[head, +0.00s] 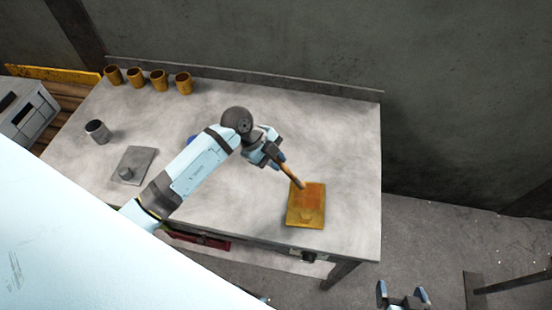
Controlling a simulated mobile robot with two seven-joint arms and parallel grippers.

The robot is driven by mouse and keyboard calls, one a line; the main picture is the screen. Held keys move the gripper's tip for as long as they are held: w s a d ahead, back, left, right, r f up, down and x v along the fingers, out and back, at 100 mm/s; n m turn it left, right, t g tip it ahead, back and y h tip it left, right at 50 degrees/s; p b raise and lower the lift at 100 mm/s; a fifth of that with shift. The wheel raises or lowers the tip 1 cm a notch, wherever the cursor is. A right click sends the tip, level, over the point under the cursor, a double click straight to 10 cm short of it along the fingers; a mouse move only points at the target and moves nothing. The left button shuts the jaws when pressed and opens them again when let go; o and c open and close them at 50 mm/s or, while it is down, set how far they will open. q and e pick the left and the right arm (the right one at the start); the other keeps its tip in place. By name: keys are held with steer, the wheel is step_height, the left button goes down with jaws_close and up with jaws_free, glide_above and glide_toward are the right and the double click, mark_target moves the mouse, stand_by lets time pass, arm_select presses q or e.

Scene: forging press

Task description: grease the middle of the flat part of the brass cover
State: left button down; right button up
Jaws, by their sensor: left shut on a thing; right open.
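The brass cover (291,215) lies on the right part of the grey table, a flat yellow plate with a small knob near its front edge. A reddish-orange patch shows on its flat part. My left gripper (271,155) is shut on a brush with a wooden handle (289,171). The brush slants down to the right and its lower end is at the upper part of the cover; I cannot tell for sure whether it touches. My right gripper (403,297) is open and empty at the bottom edge, off the table's front right.
Several brass cups (135,77) stand at the table's back left. A grey cup (97,131) and a grey plate with a knob (135,165) are on the left. The table (330,140) is clear around the cover. A wall rises behind.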

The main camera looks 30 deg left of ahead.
arm_select(q)
steer(key=shift+f, duration=0.15)
stand_by(0.7)
steer(key=shift+f, duration=0.35)
steer(key=shift+s, duration=0.1)
steer(key=shift+s+d+r+p, duration=0.15)
steer(key=shift+s+p, duration=0.2)
steer(key=shift+p, duration=0.25)
steer(key=shift+w, duration=0.15)
